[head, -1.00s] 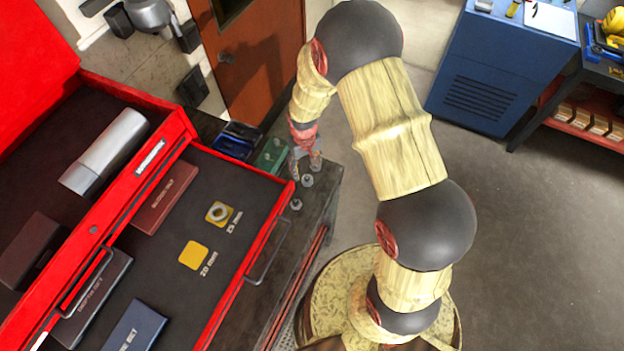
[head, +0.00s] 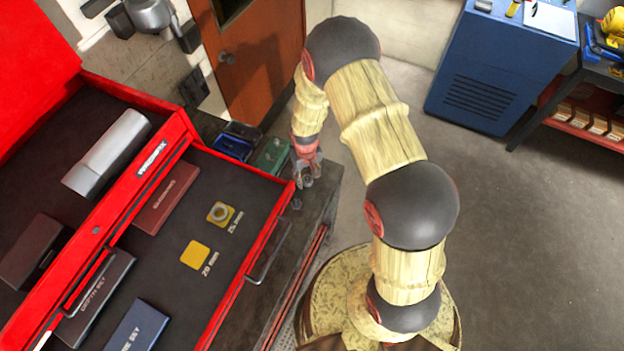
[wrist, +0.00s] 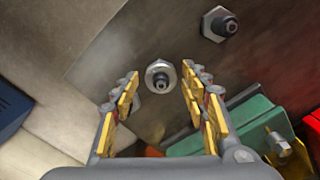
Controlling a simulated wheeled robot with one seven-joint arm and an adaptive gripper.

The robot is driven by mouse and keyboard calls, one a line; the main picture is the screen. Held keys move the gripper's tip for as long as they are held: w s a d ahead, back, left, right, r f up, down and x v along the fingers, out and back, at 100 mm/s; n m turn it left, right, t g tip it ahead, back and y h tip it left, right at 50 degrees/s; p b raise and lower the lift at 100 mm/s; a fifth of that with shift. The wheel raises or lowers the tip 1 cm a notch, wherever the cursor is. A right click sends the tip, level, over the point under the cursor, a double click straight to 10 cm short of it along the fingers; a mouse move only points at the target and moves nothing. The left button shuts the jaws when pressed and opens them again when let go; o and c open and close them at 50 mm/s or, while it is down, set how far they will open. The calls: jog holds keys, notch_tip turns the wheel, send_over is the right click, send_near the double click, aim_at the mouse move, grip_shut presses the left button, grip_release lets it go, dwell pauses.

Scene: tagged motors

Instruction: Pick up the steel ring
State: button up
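A round steel ring-shaped piece (wrist: 160,74) with a dark centre stands on the grey bench top in the wrist view, between the fingertips of my gripper (wrist: 159,84) in the picture. A hex-shaped steel piece (wrist: 219,24) with a dark stud stands farther up and right. My gripper (head: 304,183) is open, above the bench beside the red drawer; its fingers are apart and I see no contact. Another steel ring (head: 221,213) lies on the yellow "25 mm" square in the drawer. I cannot tell how high my fingertips are above the bench piece.
A green box (head: 271,156) and a blue box (head: 236,140) stand close to my gripper. The open red drawer (head: 262,238) lies to the left, with an empty yellow "20 mm" square (head: 195,255). A small grey piece (head: 296,204) stands on the bench near the drawer edge.

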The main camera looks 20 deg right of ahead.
jog(key=c, duration=0.9)
jog(key=shift+r, duration=0.15)
jog(key=shift+w+r, duration=0.1)
jog(key=shift+r, duration=0.45)
jog(key=shift+s+r+p, duration=0.4)
jog(key=shift+s+r, duration=1.95)
jog(key=shift+r, duration=0.45)
jog(key=shift+s+r+p, duration=0.45)
jog(key=shift+s+r, duration=1.95)
jog(key=shift+r, duration=0.35)
jog(key=shift+s+r+p, duration=0.4)
jog(key=shift+s+r, duration=1.95)
jog(key=shift+r, duration=0.45)
